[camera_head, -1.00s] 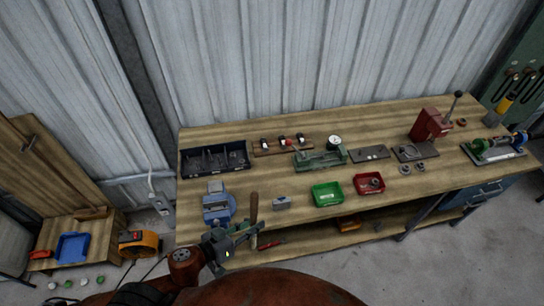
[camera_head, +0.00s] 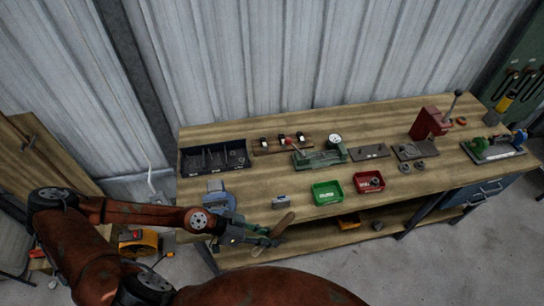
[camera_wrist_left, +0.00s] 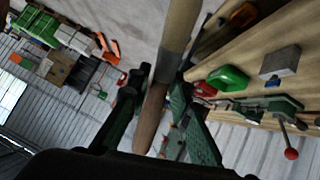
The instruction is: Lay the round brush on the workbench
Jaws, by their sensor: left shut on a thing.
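In the left wrist view the pale and brown handle (camera_wrist_left: 179,30) runs between the two fingers of the gripper (camera_wrist_left: 165,118). I cannot make out the bristles. The brush looks held in the air near the bench front; I cannot tell whether it touches the bench. My right gripper is not in view.
The blue vise (camera_head: 219,196) stands left of the gripper. A small grey block (camera_head: 281,202) lies just behind the handle. A green bin (camera_head: 327,193) and a red bin (camera_head: 369,183) sit to the right. A black tray (camera_head: 214,158) is at the back left. Bare wood shows mid-bench.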

